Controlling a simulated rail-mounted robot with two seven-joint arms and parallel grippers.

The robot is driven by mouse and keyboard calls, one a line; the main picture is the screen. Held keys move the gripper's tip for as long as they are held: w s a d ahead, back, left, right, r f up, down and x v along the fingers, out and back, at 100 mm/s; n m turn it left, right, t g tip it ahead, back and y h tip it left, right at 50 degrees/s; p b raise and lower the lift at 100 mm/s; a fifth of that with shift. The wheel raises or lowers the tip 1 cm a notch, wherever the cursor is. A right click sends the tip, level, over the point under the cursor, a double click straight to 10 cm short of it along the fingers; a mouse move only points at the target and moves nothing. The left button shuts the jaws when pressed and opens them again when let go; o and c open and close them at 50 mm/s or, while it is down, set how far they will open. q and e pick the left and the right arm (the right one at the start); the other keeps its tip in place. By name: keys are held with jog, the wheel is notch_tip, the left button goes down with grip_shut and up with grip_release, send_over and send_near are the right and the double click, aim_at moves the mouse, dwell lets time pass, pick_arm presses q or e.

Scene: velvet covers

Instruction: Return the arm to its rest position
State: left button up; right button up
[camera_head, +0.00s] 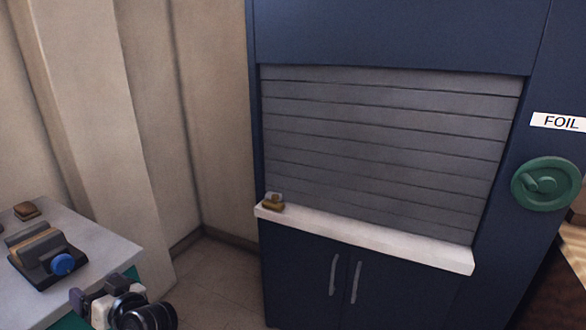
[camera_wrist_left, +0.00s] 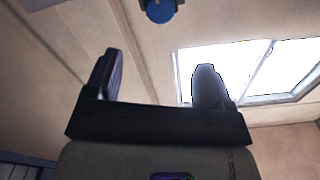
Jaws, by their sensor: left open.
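My left gripper (camera_head: 103,288) shows at the bottom left of the head view, beside the front corner of a grey-topped table. In the left wrist view its two fingers (camera_wrist_left: 156,85) stand wide apart with nothing between them. Wall and a bright window lie behind them. My right gripper is in neither view.
The table (camera_head: 112,248) holds a dark device with a blue knob (camera_head: 62,264) and a small brown block (camera_head: 26,210). A blue cabinet (camera_head: 390,35) has a closed grey shutter (camera_head: 390,150), a white ledge (camera_head: 400,248), a small brass-coloured piece (camera_head: 273,203) and a green handwheel (camera_head: 546,185). Floor shows between.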

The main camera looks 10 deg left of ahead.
pick_arm(q)
notch_tip(320, 180, down, 4)
jog(key=d+h, duration=0.2)
jog(key=h, duration=0.3)
jog(key=w+d+r+m+t+h+p, duration=0.1)
jog(key=w+d+r+m+t+h, duration=0.1)
jog(key=d+r+t+h, duration=0.4)
jog(key=s+d+m+t+h+p, duration=0.1)
jog(key=s+d+m+h+p, duration=0.2)
jog(key=d+p, duration=0.3)
jog(key=s+d+m+h+p, duration=0.2)
jog(key=s+d+m+p, duration=0.15)
jog(key=d, duration=0.45)
jog(key=s+d+f+m+g+h+p, duration=0.1)
jog(key=s+f+m+g+p, duration=0.15)
jog(key=s+p, duration=0.4)
jog(key=s+d+f+m+g+p, duration=0.1)
jog(key=s+d+g+p, duration=0.2)
jog(key=s, duration=0.7)
jog(key=s+f+m+g+h+p, duration=0.1)
jog(key=s+f+g+p, duration=0.15)
jog(key=s+p, duration=0.5)
notch_tip(320, 180, up, 37)
jog(key=p, duration=3.6)
jog(key=shift+s+d+r, duration=0.15)
jog(key=shift+r, duration=0.05)
